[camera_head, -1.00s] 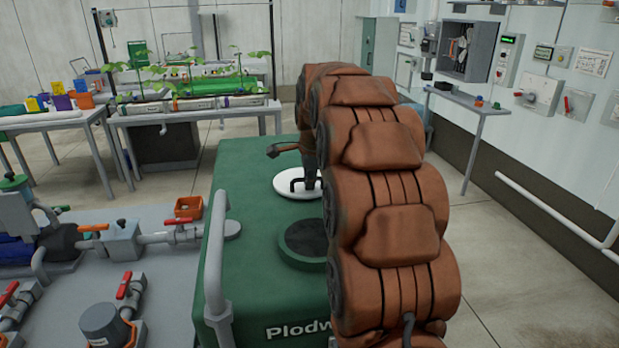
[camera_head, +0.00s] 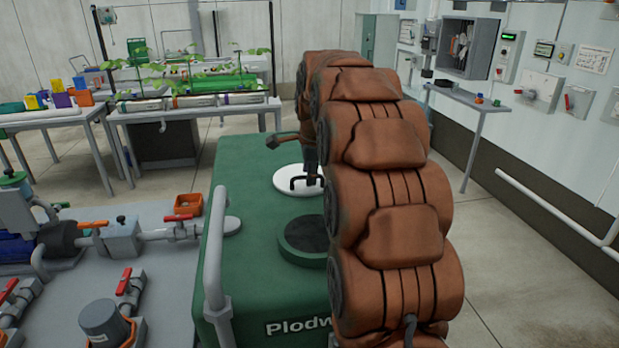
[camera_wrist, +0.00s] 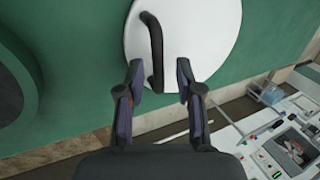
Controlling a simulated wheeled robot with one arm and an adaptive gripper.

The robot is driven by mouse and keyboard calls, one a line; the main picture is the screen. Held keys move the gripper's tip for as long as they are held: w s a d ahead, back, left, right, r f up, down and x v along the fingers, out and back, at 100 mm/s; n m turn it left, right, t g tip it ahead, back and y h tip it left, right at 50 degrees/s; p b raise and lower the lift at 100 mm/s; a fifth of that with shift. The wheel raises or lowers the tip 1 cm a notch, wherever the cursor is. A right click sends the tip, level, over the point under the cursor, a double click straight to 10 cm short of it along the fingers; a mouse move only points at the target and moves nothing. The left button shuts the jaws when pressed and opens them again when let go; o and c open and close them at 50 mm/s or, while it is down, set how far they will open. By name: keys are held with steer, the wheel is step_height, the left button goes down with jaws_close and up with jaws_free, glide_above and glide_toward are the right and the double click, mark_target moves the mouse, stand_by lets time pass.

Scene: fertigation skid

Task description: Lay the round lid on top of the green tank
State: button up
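The round white lid (camera_head: 284,180) with a dark bar handle lies flat on top of the green tank (camera_head: 255,270), behind the tank's dark round opening (camera_head: 300,240). In the wrist view the lid (camera_wrist: 195,35) and its handle (camera_wrist: 155,50) show from above, against the green tank top (camera_wrist: 75,60). My gripper (camera_wrist: 160,70) is open, with one finger on each side of the handle's near end and a gap to it on both sides. In the head view my arm hides part of the lid and tank, and the fingertips are hard to make out.
A grey pipe rail (camera_head: 216,250) runs along the tank's left side. Valves and pipes with red and orange levers (camera_head: 120,238) fill the skid at left. Plant benches (camera_head: 190,110) stand behind. Open floor (camera_head: 520,260) lies to the right, before the wall panels.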

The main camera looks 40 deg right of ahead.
steer(key=b+v, duration=0.2)
steer(key=v, duration=0.8)
steer(key=shift+r, duration=0.1)
stand_by(0.4)
